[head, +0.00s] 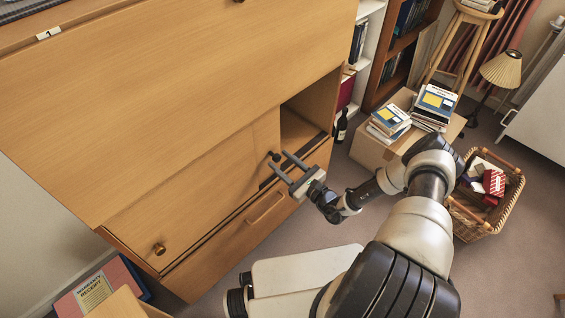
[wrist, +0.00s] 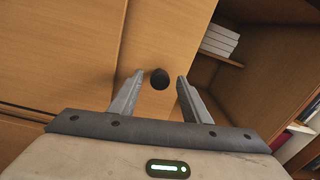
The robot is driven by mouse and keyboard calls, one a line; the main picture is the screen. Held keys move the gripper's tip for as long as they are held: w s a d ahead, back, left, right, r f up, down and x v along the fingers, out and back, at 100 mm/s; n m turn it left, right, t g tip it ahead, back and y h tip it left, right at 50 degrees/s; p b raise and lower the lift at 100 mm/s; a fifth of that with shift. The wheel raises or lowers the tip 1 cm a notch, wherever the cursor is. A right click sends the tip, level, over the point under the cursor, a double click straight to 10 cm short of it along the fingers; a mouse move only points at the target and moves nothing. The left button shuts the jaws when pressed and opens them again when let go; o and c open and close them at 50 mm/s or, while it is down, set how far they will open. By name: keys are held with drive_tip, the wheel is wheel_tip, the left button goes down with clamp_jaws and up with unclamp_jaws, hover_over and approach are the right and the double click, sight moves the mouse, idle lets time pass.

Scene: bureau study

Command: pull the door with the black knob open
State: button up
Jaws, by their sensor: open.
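The black knob (head: 275,156) sits on the wooden front of the bureau, near the open compartment at its right side. In the wrist view the round black knob (wrist: 160,79) appears between my two fingers, on a light wooden door panel (wrist: 172,35). My gripper (head: 277,159) is open, its fingers pointing at the bureau front, one on either side of the knob. It also shows in the wrist view (wrist: 160,76). No finger clearly touches the knob. I cannot tell whether the door is fully shut.
A brass knob (head: 159,249) is on the bureau's left part. A drawer with a wooden handle (head: 266,207) lies below. An open compartment (head: 301,128) is right of the knob. A cardboard box (head: 372,150) with books, a dark bottle (head: 341,126) and a wicker basket (head: 487,217) stand on the floor.

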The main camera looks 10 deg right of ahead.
drive_tip(key=p+v, duration=0.2)
drive_tip(key=v, duration=1.5)
drive_tip(key=shift+d, duration=0.15)
drive_tip(key=shift+s, duration=0.15)
